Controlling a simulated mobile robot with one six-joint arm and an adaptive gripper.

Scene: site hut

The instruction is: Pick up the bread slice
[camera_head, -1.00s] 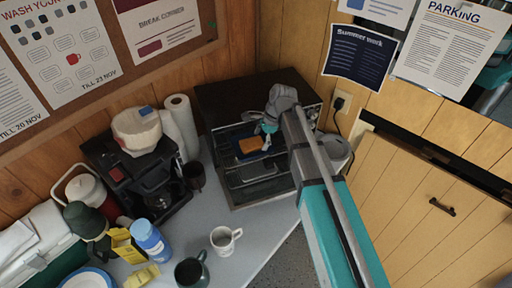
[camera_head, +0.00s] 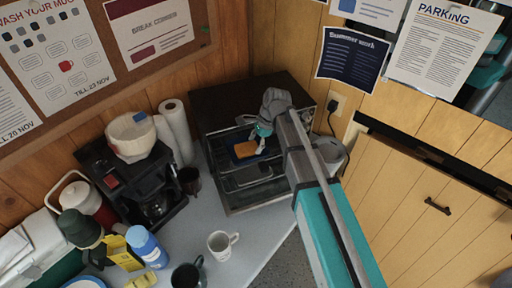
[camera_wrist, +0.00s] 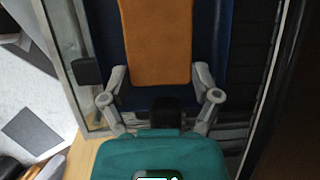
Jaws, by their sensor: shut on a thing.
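The bread slice (camera_head: 246,149) is an orange-brown slab inside the open toaster oven (camera_head: 210,144), over a dark blue tray (camera_head: 237,160). In the wrist view the slice (camera_wrist: 156,45) runs away from me with its near end between my two fingers, and the blue tray (camera_wrist: 215,60) shows on both sides of it. My gripper (camera_head: 258,146) reaches in through the oven's front from the right. It is shut on the slice's near end, as the wrist view also shows (camera_wrist: 160,80). I cannot tell whether the slice touches the tray.
The oven's lowered glass door (camera_head: 255,192) lies below my gripper. A coffee maker (camera_head: 112,180), a paper roll (camera_head: 176,132) and a dark mug (camera_head: 190,180) stand left of it. A white mug (camera_head: 219,244) stands in front. Free counter (camera_head: 190,222) lies between.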

